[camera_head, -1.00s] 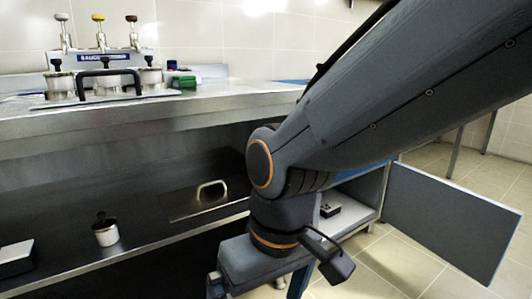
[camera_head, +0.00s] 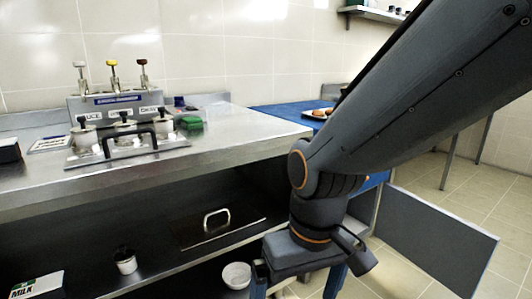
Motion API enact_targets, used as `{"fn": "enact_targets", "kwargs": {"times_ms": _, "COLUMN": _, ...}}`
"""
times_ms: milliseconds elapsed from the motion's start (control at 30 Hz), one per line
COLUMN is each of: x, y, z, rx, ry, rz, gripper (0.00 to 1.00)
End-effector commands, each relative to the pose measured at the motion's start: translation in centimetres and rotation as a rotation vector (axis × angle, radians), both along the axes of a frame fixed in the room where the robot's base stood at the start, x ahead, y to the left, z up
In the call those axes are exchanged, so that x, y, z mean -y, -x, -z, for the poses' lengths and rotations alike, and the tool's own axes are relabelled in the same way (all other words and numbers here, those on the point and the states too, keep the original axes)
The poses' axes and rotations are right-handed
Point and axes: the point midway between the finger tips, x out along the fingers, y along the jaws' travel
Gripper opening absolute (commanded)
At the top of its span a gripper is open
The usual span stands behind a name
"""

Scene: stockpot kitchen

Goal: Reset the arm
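My arm reaches in from the upper right of the head view and bends down at a joint with an orange ring. My gripper (camera_head: 268,284) is at the lower end of the arm, in front of the counter's lower shelf. Only part of it shows near the bottom edge. One finger hangs down at its left side, and the rest is hidden or out of frame, so its opening and anything in it cannot be made out.
A steel counter (camera_head: 240,140) holds a sauce dispenser (camera_head: 115,105) and a green object (camera_head: 190,122).

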Motion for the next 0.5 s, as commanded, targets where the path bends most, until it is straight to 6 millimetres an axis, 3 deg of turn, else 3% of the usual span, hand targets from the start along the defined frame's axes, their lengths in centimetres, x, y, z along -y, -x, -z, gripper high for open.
{"fn": "enact_targets", "kwargs": {"times_ms": 33, "x": 0.7, "y": 0.2, "z": -1.8, "rx": -0.003, "ry": 0.006, "rz": 0.023, "gripper": 1.00}}
{"fn": "enact_targets", "kwargs": {"times_ms": 500, "x": 7.0, "y": 0.3, "z": -10.1, "rx": -0.016, "ry": 0.047, "rz": 0.191, "gripper": 1.00}}
